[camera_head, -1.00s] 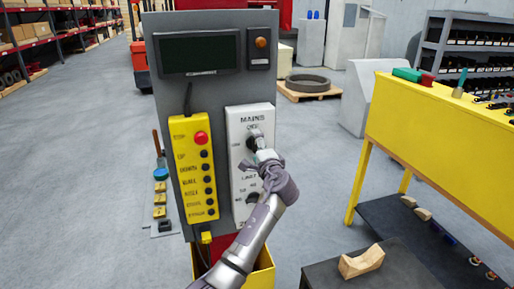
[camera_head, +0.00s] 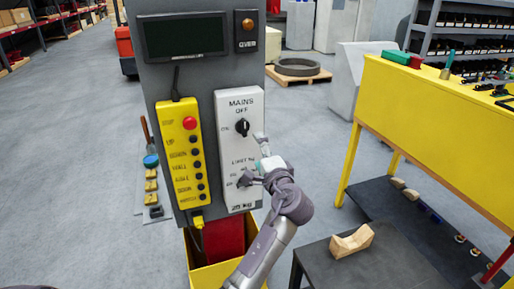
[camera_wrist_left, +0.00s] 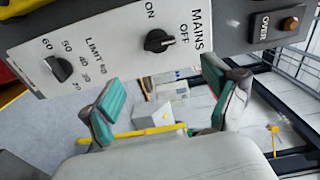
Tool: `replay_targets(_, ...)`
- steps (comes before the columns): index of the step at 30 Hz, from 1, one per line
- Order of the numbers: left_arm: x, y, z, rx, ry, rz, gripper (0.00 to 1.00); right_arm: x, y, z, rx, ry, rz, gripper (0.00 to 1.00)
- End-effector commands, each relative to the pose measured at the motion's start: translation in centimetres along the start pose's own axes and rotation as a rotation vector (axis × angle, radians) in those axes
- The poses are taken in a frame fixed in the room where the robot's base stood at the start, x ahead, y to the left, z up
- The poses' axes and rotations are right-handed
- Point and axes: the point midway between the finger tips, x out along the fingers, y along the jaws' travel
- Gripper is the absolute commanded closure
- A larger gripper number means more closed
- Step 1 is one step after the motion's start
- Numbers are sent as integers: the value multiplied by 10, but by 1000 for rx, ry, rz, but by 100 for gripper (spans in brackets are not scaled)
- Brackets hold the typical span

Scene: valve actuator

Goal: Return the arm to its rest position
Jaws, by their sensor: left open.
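My left gripper (camera_head: 254,160) is open and empty, in front of the right edge of the white MAINS panel (camera_head: 237,104). Its green-padded fingers stand apart in the left wrist view (camera_wrist_left: 162,90), with nothing between them. The black mains knob (camera_head: 242,127) is clear of the fingers; it also shows in the left wrist view (camera_wrist_left: 158,41), between the ON and OFF labels. The lower limit knob (camera_wrist_left: 58,68) is partly covered by a finger in the head view. My right gripper is not in view.
The grey control cabinet (camera_head: 154,80) carries a yellow button pendant (camera_head: 182,150) with a red button. A yellow workbench (camera_head: 430,110) stands at the right. A low dark table (camera_head: 385,265) holds a wooden block (camera_head: 352,242). Open floor lies between cabinet and bench.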

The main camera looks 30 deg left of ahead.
Motion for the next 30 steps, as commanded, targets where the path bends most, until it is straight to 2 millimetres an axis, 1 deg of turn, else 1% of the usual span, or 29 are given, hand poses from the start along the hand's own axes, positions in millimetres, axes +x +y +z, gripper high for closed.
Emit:
replay_targets(13, 0, 2, 0, 1, 1, 2, 12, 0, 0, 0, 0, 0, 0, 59)
replay_targets(14, 0, 4, -1, 2, 4, 5, 12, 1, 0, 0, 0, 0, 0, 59)
replay_targets(15, 0, 11, -2, 6, 10, 14, 12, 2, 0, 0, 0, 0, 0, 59)
replay_targets(17, 1, 31, -6, 14, 30, 39, 12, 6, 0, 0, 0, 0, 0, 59)
replay_targets(20, -1, 86, -15, 34, 86, 114, 12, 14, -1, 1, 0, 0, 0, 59)
replay_targets(21, -3, 114, -18, 41, 112, 155, 12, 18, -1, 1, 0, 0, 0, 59)
replay_targets(23, -8, 161, -21, 48, 153, 225, 12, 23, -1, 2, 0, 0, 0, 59)
replay_targets(24, -13, 192, -22, 51, 178, 273, 12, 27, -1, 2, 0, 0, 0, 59)
replay_targets(25, -18, 214, -22, 50, 196, 309, 12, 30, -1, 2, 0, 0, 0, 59)
replay_targets(26, -22, 237, -21, 50, 210, 346, 12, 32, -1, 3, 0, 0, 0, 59)
replay_targets(27, -29, 267, -18, 49, 228, 396, 12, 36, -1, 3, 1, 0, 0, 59)
replay_targets(29, -42, 312, -12, 44, 251, 471, 12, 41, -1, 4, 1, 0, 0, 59)
replay_targets(30, -51, 341, -7, 37, 262, 522, 12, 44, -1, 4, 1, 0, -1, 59)
